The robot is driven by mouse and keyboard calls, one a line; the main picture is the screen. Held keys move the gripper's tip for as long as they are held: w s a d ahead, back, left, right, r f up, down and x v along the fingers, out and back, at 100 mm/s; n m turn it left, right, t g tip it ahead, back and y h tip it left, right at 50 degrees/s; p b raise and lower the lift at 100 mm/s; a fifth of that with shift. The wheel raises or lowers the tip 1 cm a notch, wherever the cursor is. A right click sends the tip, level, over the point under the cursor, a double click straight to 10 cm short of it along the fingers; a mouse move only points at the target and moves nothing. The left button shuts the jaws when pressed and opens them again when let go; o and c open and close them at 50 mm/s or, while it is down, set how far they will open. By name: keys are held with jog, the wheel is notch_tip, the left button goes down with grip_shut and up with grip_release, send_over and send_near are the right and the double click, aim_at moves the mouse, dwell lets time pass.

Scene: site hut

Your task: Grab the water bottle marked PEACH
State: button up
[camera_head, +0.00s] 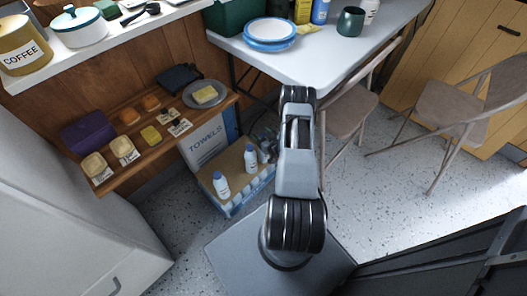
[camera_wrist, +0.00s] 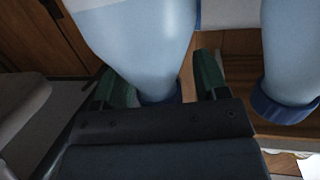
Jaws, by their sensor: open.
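A pale blue water bottle (camera_wrist: 140,40) with a dark blue cap (camera_wrist: 160,98) fills the upper middle of the wrist view. My gripper (camera_wrist: 157,72) is open, with one green-lined finger on each side of the bottle's cap end; contact cannot be told. A second bottle (camera_wrist: 290,45) shows to the right, outside the fingers. In the head view, a bottle with a blue cap (camera_head: 221,186) and another bottle (camera_head: 250,158) stand on a low carton (camera_head: 211,190). No flavour marking is readable. My arm hides the gripper in the head view.
A wooden shelf (camera_head: 165,147) with food items and cards hangs above left of the carton. A TOWELS box (camera_head: 205,145) stands behind it. A white table (camera_head: 330,55) and folding chairs (camera_head: 345,108) stand at the right. Speckled floor (camera_head: 400,215) is open at right.

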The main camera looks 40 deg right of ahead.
jog(key=shift+w, duration=0.2)
jog(key=shift+c, duration=0.5)
grip_shut()
